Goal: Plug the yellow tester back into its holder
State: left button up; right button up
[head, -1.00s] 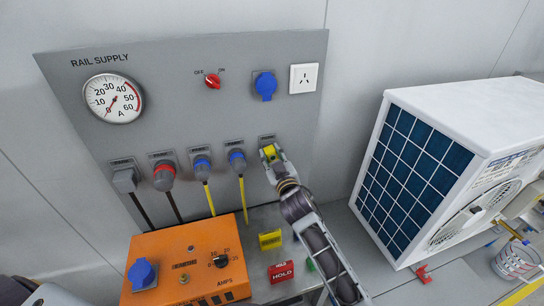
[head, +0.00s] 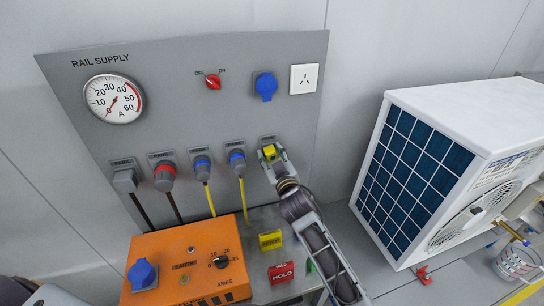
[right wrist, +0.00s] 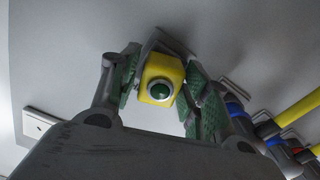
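The yellow tester (head: 269,152) is at the right end of the lower row on the grey rail supply panel, just below a labelled plate. In the right wrist view it shows as a yellow block (right wrist: 162,72) with a round green button facing the camera. A grey holder or socket plate (right wrist: 168,40) is right behind it; how deeply the tester sits in it is hidden. My right gripper (head: 271,156) has its green-padded fingers (right wrist: 165,85) on both sides of the tester and looks shut on it. My left gripper does not show.
Several plugs with cables, such as the blue-ringed one (head: 237,162), hang left of the gripper. An orange box (head: 188,265), a yellow block (head: 270,240) and a red HOLD tag (head: 281,272) are below. A white unit with a solar-like grille (head: 470,110) stands right.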

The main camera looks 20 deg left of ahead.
jog(key=shift+o, duration=0.5)
jog(key=shift+s, duration=0.1)
jog(key=shift+s+d+f, duration=0.1)
jog(key=shift+s+d, duration=0.15)
jog(key=v, duration=1.1)
jog(key=shift+d, duration=0.15)
dwell(0.5)
